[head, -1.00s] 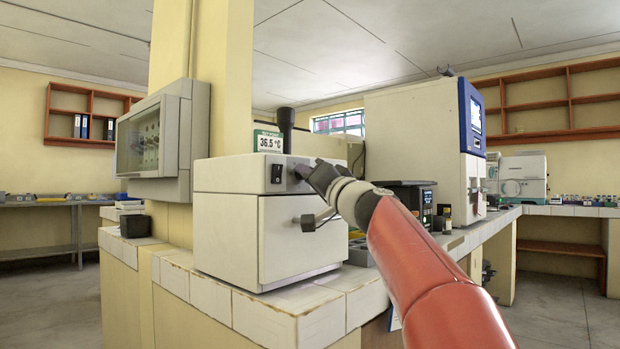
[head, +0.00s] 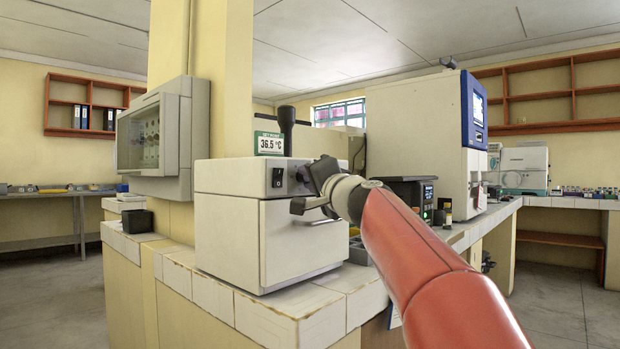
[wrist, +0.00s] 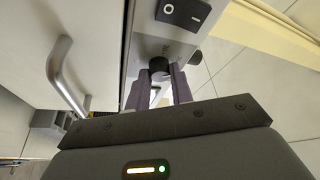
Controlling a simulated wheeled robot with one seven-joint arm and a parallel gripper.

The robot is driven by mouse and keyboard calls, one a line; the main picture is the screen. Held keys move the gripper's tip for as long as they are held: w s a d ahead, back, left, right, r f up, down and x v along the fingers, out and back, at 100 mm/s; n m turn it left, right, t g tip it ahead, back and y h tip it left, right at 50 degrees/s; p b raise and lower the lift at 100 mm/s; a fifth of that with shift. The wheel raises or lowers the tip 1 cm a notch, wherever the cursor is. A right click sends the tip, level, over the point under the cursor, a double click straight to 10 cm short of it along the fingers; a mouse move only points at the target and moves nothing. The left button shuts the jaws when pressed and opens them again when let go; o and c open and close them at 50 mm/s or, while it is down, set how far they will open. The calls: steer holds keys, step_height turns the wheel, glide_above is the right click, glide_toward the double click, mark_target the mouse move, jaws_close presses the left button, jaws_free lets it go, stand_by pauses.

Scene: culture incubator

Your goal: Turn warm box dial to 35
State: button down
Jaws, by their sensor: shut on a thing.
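The warm box (head: 228,225) is a white cabinet on the tiled counter.
The door handle (wrist: 68,75) of the warm box is below the dial, close to my wrist. A black device (head: 412,195) and a large white and blue machine (head: 418,145) stand on the counter to the right. A wall cabinet (head: 155,140) is at left.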

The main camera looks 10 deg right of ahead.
steer(key=c, duration=1.2)
jaws_free()
steer(key=shift+c, duration=0.2)
steer(key=b+v, duration=0.3)
steer(key=v, duration=0.4)
steer(key=shift+s, duration=0.4)
steer(key=shift+f, duration=0.2)
steer(key=s+a+f+n+g+h+p, duration=0.1)
steer(key=s+a+f+n+g, duration=0.15)
steer(key=s+f, duration=0.5)
steer(key=s+a+f+n+g+h+p, duration=0.15)
steer(key=s+f+g, duration=0.3)
steer(key=f, duration=0.65)
steer(key=s+a+f+n+g+p, duration=0.1)
steer(key=s+a+f+n+g, duration=0.15)
steer(key=s+f, duration=0.6)
steer(key=s+d+f+n+g+h+p, duration=0.1)
steer(key=s+d+f+n+g+h, duration=0.1)
steer(key=s+f, duration=0.7)
step_height(320, 180, down, 4)
steer(key=d+g+h, duration=0.1)
steer(key=d+g, duration=0.1)
steer(key=d, duration=0.1)
steer(key=shift+s+f+n, duration=0.2)
steer(key=shift+s+n, duration=0.15)
steer(key=shift+s, duration=0.05)
